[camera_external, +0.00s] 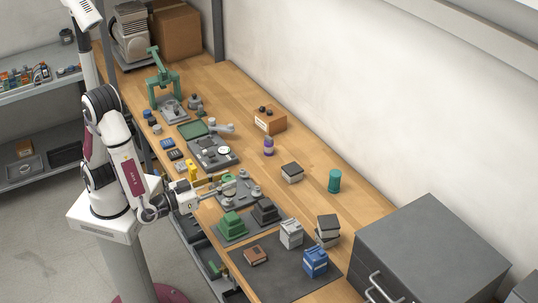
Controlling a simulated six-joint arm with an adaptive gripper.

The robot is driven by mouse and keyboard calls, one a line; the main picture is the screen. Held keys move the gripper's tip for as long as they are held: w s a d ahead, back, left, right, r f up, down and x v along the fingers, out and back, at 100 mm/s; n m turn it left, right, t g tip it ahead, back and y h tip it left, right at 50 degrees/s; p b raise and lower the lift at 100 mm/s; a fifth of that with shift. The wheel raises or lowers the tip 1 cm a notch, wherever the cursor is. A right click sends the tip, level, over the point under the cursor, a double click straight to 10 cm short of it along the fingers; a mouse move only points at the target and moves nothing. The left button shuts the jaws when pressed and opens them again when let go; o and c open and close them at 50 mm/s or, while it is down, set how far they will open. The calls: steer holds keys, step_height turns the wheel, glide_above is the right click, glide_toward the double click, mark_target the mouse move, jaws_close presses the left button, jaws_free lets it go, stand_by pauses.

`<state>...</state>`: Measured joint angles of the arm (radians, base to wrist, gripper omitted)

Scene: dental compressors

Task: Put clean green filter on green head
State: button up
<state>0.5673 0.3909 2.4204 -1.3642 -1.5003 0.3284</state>
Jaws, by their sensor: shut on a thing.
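My gripper (222,184) reaches in from the left over a grey plate with round fittings (238,198) at the front of the bench. It is shut on a small green piece (229,187), which looks like the green filter; the fingers partly hide it. Whether the piece touches the fittings below cannot be told. A green stepped block (232,222) stands on a dark mat just in front of that plate, beside a black stepped block (265,211). Which of the green parts is the green head is not clear at this size.
A white canister (291,234), a blue canister (315,262) and a brown block (255,256) stand on a dark mat (285,280). A yellow piece (192,171) stands near my wrist. A teal cylinder (334,181) and a grey cabinet (430,250) are at right.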

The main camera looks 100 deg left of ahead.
mark_target(225, 195)
stand_by(0.4)
steer(key=shift+f, duration=2.9)
steer(key=shift+f, duration=0.1)
steer(key=shift+f, duration=2)
steer(key=shift+f, duration=0.15)
steer(key=o, duration=1)
steer(key=shift+r, duration=0.2)
steer(key=shift+v, duration=6)
